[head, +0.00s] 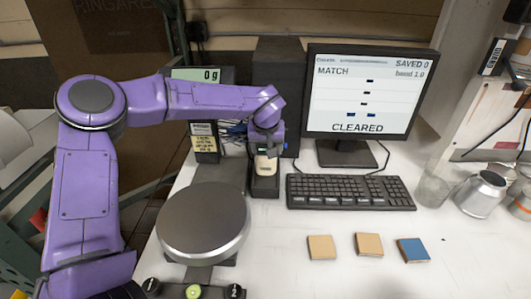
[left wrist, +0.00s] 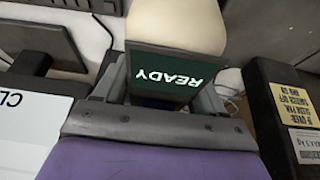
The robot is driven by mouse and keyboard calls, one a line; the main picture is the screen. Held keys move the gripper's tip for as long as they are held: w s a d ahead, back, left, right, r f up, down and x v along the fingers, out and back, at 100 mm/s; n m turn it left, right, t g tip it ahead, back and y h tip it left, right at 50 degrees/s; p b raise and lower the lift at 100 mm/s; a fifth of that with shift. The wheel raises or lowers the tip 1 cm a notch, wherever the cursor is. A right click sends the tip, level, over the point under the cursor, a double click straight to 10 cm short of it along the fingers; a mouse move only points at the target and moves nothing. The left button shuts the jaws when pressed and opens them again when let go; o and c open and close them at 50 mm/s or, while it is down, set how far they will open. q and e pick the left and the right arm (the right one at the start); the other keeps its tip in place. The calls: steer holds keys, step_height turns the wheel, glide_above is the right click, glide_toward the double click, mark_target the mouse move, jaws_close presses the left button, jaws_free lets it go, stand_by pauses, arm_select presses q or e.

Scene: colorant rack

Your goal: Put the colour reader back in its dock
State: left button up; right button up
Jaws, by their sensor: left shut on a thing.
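The colour reader (head: 266,165) is a cream handheld device in the head view, below my left wrist. In the left wrist view, its cream body (left wrist: 178,22) and dark screen reading READY (left wrist: 172,75) show upside down. My left gripper (head: 266,150) is shut on the reader. The dark dock (head: 264,188) stands left of the keyboard, right under the reader. The reader's lower end is at the dock, but I cannot tell whether it is fully seated. My right gripper is not in view.
A round scale (head: 203,222) stands in front of the dock. The monitor (head: 368,90) reads MATCH and CLEARED. The keyboard (head: 350,192) lies right of the dock. Two tan tiles (head: 321,247) and a blue tile (head: 412,250) lie in front. A glass (head: 433,188) and metal can (head: 481,194) stand at right.

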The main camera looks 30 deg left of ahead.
arm_select(q)
steer(key=w+f, duration=0.1)
steer(key=w+a+f, duration=0.1)
steer(key=f, duration=0.1)
steer(key=shift+w+f, duration=0.3)
steer(key=shift+w, duration=0.1)
steer(key=shift+s+f, duration=0.15)
steer(key=shift+s, duration=0.4)
steer(key=shift+s+f, duration=0.15)
steer(key=shift+s, duration=0.4)
steer(key=shift+w+f, duration=0.15)
steer(key=shift+w, duration=0.05)
steer(key=o, duration=1.7)
steer(key=shift+w+f, duration=0.3)
steer(key=shift+w, duration=0.05)
steer(key=shift+o, duration=0.2)
steer(key=shift+s+r, duration=0.25)
steer(key=shift+s, duration=0.05)
steer(key=b+v, duration=0.1)
steer(key=v, duration=1.1)
steer(key=shift+w, duration=0.2)
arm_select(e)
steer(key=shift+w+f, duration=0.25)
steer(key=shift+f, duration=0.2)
